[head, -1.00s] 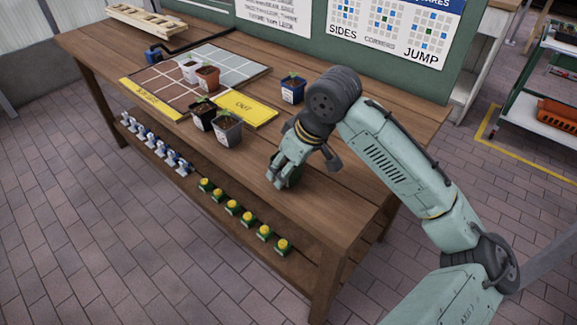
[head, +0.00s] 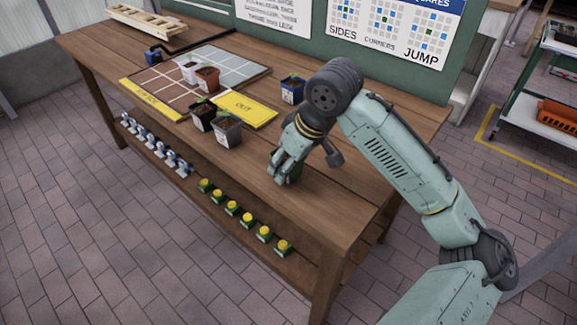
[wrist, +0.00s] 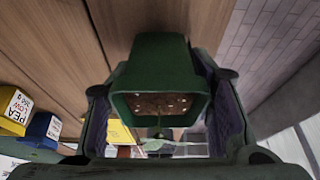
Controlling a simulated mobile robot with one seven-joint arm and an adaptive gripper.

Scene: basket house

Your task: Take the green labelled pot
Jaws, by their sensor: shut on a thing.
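The green pot (wrist: 160,65) fills the middle of the wrist view, with dark, white-specked soil and a small seedling at its mouth. My gripper (wrist: 165,105) is shut on it, one finger on each side. In the head view my gripper (head: 284,166) is low over the front right part of the bench, and a sliver of the green pot (head: 296,172) shows beside the fingers. The pot's label is not visible. I cannot tell whether its base touches the bench.
A blue pot (head: 292,91) stands behind my gripper. A grey pot (head: 227,130), a black pot (head: 202,116), a terracotta pot (head: 208,78) and a white pot (head: 189,70) stand left, around the gridded board (head: 225,62) and yellow OUT panel (head: 247,109). Bench wood at front right is clear.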

